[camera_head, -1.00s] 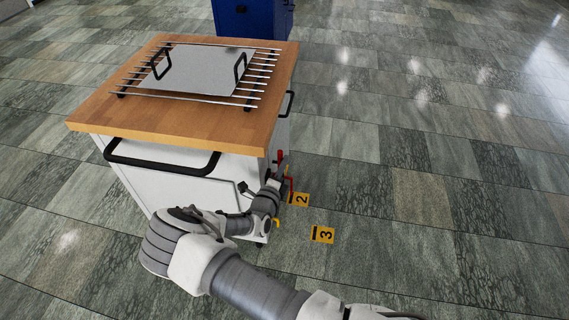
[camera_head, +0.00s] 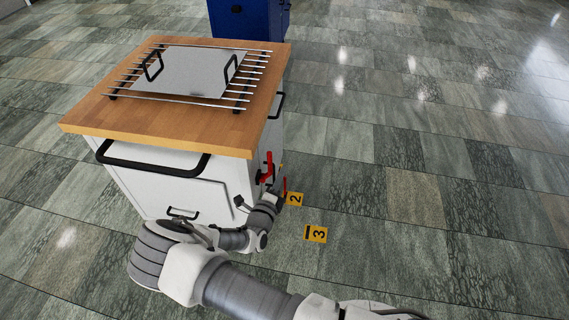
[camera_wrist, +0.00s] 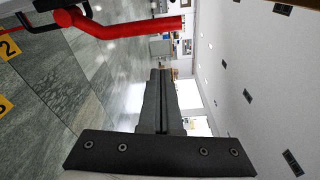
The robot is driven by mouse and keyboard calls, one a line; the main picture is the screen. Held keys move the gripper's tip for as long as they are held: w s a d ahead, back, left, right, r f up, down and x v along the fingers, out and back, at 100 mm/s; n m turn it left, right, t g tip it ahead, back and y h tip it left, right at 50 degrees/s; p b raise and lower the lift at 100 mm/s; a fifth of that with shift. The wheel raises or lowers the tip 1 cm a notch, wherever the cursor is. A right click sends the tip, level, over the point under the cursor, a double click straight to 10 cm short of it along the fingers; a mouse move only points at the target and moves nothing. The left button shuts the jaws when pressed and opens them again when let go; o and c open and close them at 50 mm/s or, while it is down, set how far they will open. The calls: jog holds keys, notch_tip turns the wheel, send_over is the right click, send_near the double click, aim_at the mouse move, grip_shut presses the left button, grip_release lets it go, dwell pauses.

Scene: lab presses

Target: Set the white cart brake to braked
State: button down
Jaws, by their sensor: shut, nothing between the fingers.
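The white cart (camera_head: 165,185) stands left of centre in the head view, with a wooden top. A red lever (camera_head: 268,166) stands roughly upright on its right side. In the wrist view the red lever (camera_wrist: 120,27) crosses the upper left from a black mount. A second, smaller red part (camera_head: 285,187) shows lower down by the cart; I cannot tell its shape. My gripper (camera_head: 279,198) is low beside the cart's right side, below the lever. In the wrist view its fingers (camera_wrist: 158,76) are shut and empty, apart from the lever in that picture.
A steel rack (camera_head: 250,78) with a grey handled plate (camera_head: 185,72) lies on the cart top. A black handle (camera_head: 150,160) juts from the cart's front. A blue cabinet (camera_head: 248,18) stands behind. Yellow floor markers 2 (camera_head: 295,199) and 3 (camera_head: 316,234) lie right; the floor there is clear.

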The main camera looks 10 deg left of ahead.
jog(key=s, duration=0.3)
jog(key=s+a, duration=0.1)
jog(key=s, duration=0.1)
jog(key=shift+s, duration=0.2)
dwell(0.3)
jog(key=s+d+r+m+g+h+p, duration=0.25)
jog(key=d+r+m+g, duration=0.45)
jog(key=d+r+m, duration=0.5)
jog(key=s+d+r+m+g+h+p, duration=0.3)
jog(key=d+r+m+g, duration=0.5)
jog(key=r+m, duration=0.8)
jog(key=s+d+r+m+t+y+p, duration=0.1)
jog(key=s+d+r+m+y+p, duration=0.1)
jog(key=s+r+m, duration=0.6)
jog(key=s+d+r+m+t+y+p, duration=0.2)
jog(key=s+r+m+y+p, duration=0.2)
jog(key=r+m, duration=0.9)
jog(key=shift+s+d+r+m+y, duration=0.5)
jog(key=shift+s+y, duration=0.75)
jog(key=shift+s, duration=0.95)
